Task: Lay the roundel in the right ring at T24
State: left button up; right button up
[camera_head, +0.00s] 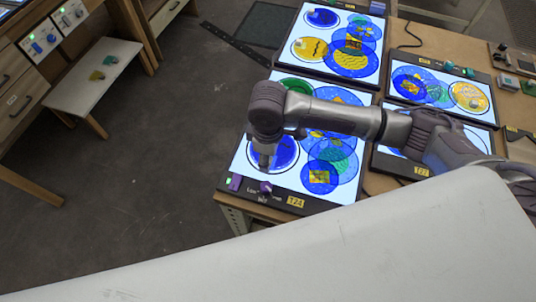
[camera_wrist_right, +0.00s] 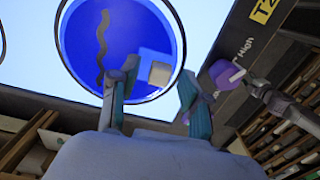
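The T24 light panel (camera_head: 235,176) is the near left one, with its yellow T24 label (camera_head: 296,201) on the front edge. A blue roundel (camera_head: 287,151) lies within a dark ring on its left part. In the right wrist view the blue roundel (camera_wrist_right: 82,32) bears a brown wavy line and a pale square block. My right gripper (camera_head: 263,160) is low over this roundel and hides part of it. In the wrist view my right gripper (camera_wrist_right: 158,74) has its fingers apart on either side of the block, with gaps. My left gripper is not seen.
Overlapping blue and green discs (camera_head: 338,155) fill the right part of T24. A purple knob (camera_wrist_right: 226,74) is on the panel's front strip. Other lit panels stand behind and right. A white shelf (camera_head: 85,90) is at left. A large pale surface (camera_head: 330,260) covers the foreground.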

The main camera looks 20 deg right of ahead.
jog(key=shift+r, duration=0.15)
notch_tip(320, 180, up, 12)
jog(key=b, duration=0.1)
jog(key=shift+b, duration=0.3)
dwell(0.6)
